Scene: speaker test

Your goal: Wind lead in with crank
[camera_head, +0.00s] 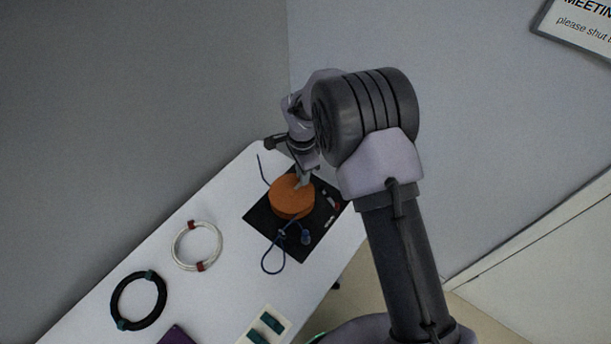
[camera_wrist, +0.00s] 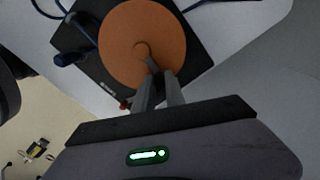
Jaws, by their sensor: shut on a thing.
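An orange round reel (camera_head: 291,198) sits on a black base plate (camera_head: 262,222) on the white table. It also shows in the wrist view (camera_wrist: 120,45), with a small round hub at its middle. A blue lead (camera_head: 268,256) runs from the reel in a loop at the front of the plate, and a blue cylindrical piece (camera_head: 306,237) lies beside it. My gripper (camera_wrist: 158,82) is over the reel's edge, fingers close together, shut on what seems to be the crank. The fingers hide most of the crank. My gripper also shows in the head view (camera_head: 303,181).
A white cable coil (camera_head: 176,245) and a black coil (camera_head: 115,298) lie on the table (camera_head: 225,280) to the left. A purple item (camera_head: 176,335) and a cream tray (camera_head: 246,338) with green pieces are at the front. A wall stands behind.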

